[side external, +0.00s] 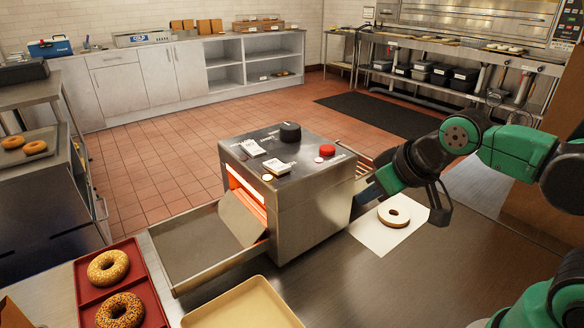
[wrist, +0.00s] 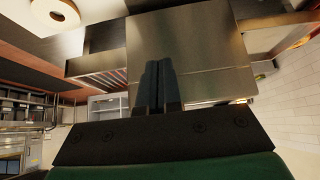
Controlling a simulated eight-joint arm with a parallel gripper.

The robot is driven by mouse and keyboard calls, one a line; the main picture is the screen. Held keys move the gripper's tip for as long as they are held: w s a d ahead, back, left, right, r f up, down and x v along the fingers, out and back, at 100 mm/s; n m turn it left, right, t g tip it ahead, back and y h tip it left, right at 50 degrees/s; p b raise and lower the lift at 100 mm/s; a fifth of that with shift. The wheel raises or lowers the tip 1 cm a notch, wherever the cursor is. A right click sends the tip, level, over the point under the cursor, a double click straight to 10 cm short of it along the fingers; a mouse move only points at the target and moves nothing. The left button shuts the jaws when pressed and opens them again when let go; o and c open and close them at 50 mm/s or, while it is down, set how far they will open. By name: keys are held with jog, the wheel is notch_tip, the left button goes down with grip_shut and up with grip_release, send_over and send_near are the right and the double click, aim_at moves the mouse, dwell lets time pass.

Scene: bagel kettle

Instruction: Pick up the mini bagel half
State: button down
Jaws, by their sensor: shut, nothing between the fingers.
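The mini bagel half (side external: 394,221) lies flat on a sheet of white paper (side external: 369,233) on the steel counter, pale cut face up with a brown rim. Part of it shows at the upper left edge of the wrist view (wrist: 55,17). My gripper (side external: 361,197) is beside the right wall of the steel toaster (side external: 318,213), left of and above the bagel half and apart from it. In the wrist view its two dark fingers (wrist: 158,66) are together with nothing between them, in front of the toaster's steel side. Whether they touch the toaster I cannot tell.
The toaster stands close on the left, with a glowing front opening and a chute. A red tray (side external: 138,252) with seeded bagels and a tan tray (side external: 244,306) are at the front left. The counter right of the paper is clear.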

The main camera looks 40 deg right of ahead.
dwell(0.4)
grip_release()
jog(key=shift+d, duration=0.1)
